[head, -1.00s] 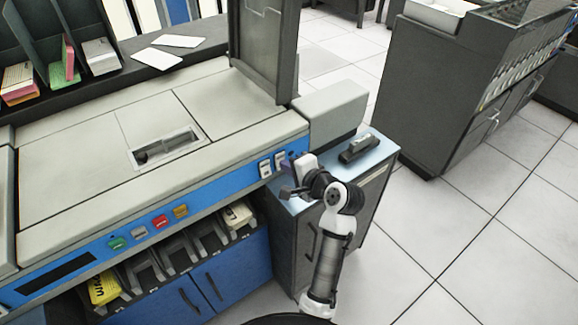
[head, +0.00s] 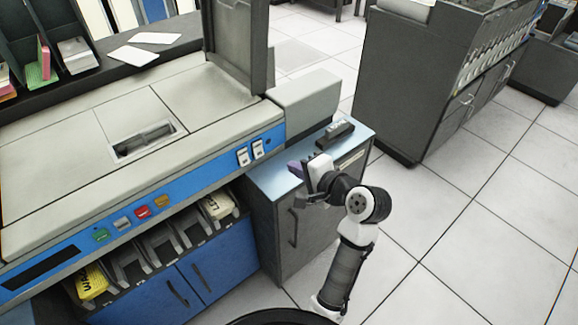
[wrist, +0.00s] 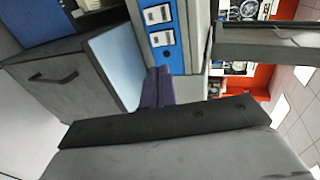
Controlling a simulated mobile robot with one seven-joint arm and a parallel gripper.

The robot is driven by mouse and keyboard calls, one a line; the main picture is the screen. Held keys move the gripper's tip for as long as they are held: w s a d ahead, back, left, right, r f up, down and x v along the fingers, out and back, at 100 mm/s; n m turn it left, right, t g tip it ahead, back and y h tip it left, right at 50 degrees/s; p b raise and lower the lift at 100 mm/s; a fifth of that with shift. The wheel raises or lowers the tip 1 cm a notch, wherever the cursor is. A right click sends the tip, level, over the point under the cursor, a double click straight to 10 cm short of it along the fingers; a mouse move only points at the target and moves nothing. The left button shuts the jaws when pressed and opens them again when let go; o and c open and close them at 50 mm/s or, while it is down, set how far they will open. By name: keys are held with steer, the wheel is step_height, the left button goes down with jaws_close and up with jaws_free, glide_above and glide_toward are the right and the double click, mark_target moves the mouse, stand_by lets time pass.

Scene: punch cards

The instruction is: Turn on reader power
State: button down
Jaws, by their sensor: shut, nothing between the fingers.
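The card reader (head: 60,140) is a long grey-topped machine with a blue front panel (head: 190,185). Two white rocker switches, one on the left (head: 243,157) and one on the right (head: 258,149), sit at the panel's right end. They also show in the wrist view, one at the top (wrist: 158,14) and one below it (wrist: 162,38). Their labels are too small to read. My gripper (head: 294,168) is right of the switches, apart from them, over the blue-topped cabinet. Its purple fingers (wrist: 157,88) are together and empty, pointing towards the blue panel in the wrist view.
Green, grey, red and orange buttons (head: 142,212) line the panel further left. A dark stapler-like object (head: 335,133) lies on the blue-topped cabinet (head: 280,178). An upright grey panel (head: 240,45) stands on the machine. Open tiled floor (head: 450,220) lies to the right.

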mark_target(260, 155)
steer(key=shift+s, duration=0.1)
stand_by(0.3)
steer(key=f+m, duration=0.1)
steer(key=m, duration=0.5)
steer(key=f+m+t+y, duration=0.1)
steer(key=f+m, duration=0.1)
steer(key=m, duration=0.4)
steer(key=s+f+m+t, duration=0.1)
steer(key=f+m, duration=0.1)
steer(key=m, duration=0.4)
steer(key=shift+d, duration=0.4)
steer(key=p+x, duration=0.1)
steer(key=x, duration=0.5)
steer(key=p+x, duration=0.1)
steer(key=x, duration=0.6)
steer(key=shift+a+r, duration=0.2)
steer(key=shift+r, duration=0.05)
steer(key=shift+w+a+f, duration=0.15)
steer(key=shift+w+a, duration=0.1)
steer(key=shift+w, duration=0.15)
